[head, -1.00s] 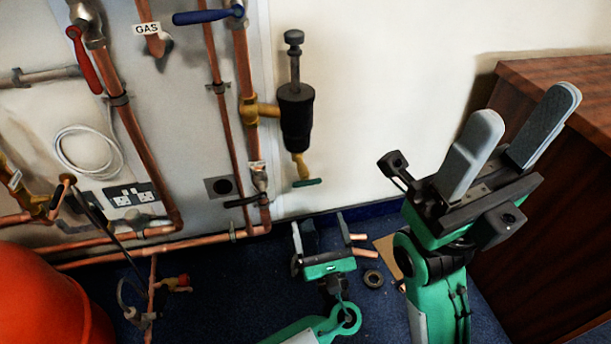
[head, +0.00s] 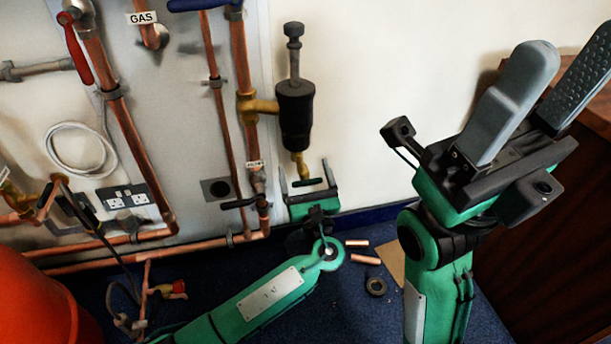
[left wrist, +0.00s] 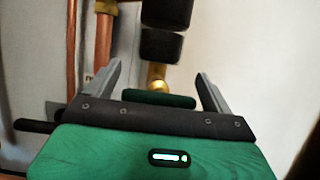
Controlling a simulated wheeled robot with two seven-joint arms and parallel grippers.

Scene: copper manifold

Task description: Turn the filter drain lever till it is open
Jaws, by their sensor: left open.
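The black filter (head: 295,115) hangs on a brass fitting beside a copper pipe. A brass drain valve (head: 301,166) comes out of its bottom. The dark green drain lever (head: 308,183) lies crosswise below this valve. My left gripper (head: 304,165) is open, fingers pointing up, with one finger on each side of the lever. In the left wrist view the lever (left wrist: 158,99) lies between the two fingers (left wrist: 158,72), with gaps at both ends; contact is not visible. My right gripper (head: 568,55) is open and empty at the right, in front of the wooden cabinet.
A black-handled pipe valve (head: 240,203) sits just left of my left gripper. Copper pipes run along the wall. Copper offcuts (head: 365,260) and a dark ring (head: 375,286) lie on the blue floor. A wooden cabinet (head: 520,220) stands at the right.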

